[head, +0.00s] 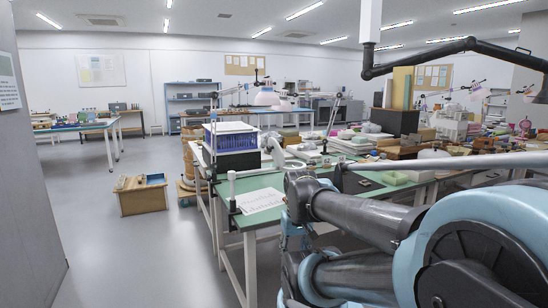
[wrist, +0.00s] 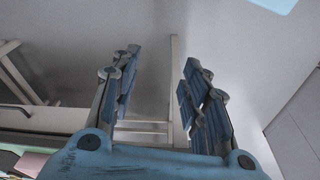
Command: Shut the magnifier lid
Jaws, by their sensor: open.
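My gripper (wrist: 161,62) is open and empty in the wrist view, its two blue padded fingers apart over grey floor. In the head view my arm fills the lower right, and I cannot make out the gripper's fingertips there. A lamp with a pale, pinkish round head (head: 267,96) stands over the benches in the middle; it may be a magnifier. A pale ring-shaped thing (head: 297,164) also sits near the back of the green-topped bench. I cannot tell which of these bears the magnifier lid, nor how a lid stands. No lid shows in the wrist view.
The green-topped bench (head: 262,199) carries a paper sheet and a dark blue-and-white box (head: 232,138). Boxes and trays crowd its right part. A wooden crate (head: 142,195) stands on the floor to the left. Open floor (head: 130,255) lies left of the bench, beside a grey wall (head: 28,190).

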